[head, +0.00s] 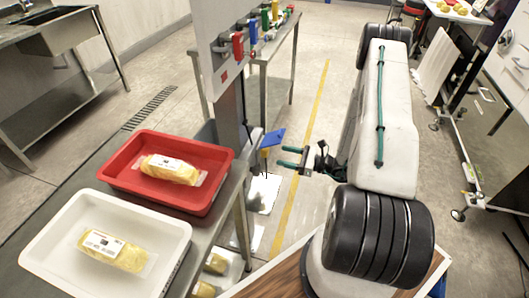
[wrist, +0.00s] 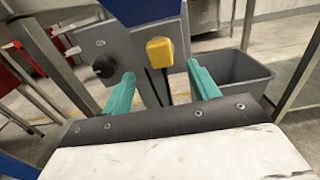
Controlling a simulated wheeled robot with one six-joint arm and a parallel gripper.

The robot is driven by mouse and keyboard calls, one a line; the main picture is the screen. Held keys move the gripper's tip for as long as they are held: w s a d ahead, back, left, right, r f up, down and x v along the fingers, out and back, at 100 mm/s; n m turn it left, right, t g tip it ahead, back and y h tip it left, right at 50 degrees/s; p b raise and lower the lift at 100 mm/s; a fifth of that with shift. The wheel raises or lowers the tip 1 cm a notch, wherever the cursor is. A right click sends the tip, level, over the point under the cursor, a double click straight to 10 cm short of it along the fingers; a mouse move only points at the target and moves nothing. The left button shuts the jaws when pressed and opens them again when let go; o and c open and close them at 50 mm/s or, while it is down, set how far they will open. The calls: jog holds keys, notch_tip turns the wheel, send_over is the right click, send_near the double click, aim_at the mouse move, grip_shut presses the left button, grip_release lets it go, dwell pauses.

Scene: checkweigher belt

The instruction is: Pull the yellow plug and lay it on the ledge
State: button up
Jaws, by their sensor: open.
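The yellow plug (wrist: 160,52) sits in a grey panel (wrist: 115,45), to the right of a black knob (wrist: 103,67). Dark cable runs down below it. A blue surface (wrist: 140,8) adjoins the panel's top and looks like the ledge; it shows as a small blue shelf (head: 273,138) in the head view. My gripper (wrist: 160,76) is open, with its two teal fingers apart and pointing toward the panel, one to each side of the plug's line. In the head view my gripper (head: 286,157) is just right of the shelf, and nothing is between the fingers.
A red tray (head: 120,180) and a white tray (head: 40,255), each with a yellow package, stand on the steel table at left. A grey upright post (head: 230,110) rises beside the panel. A grey bin (wrist: 235,75) stands behind at right in the wrist view.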

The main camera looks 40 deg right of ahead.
aim_at(268, 152)
jog(key=shift+x, duration=3.25)
grip_shut()
jog(key=v, duration=0.6)
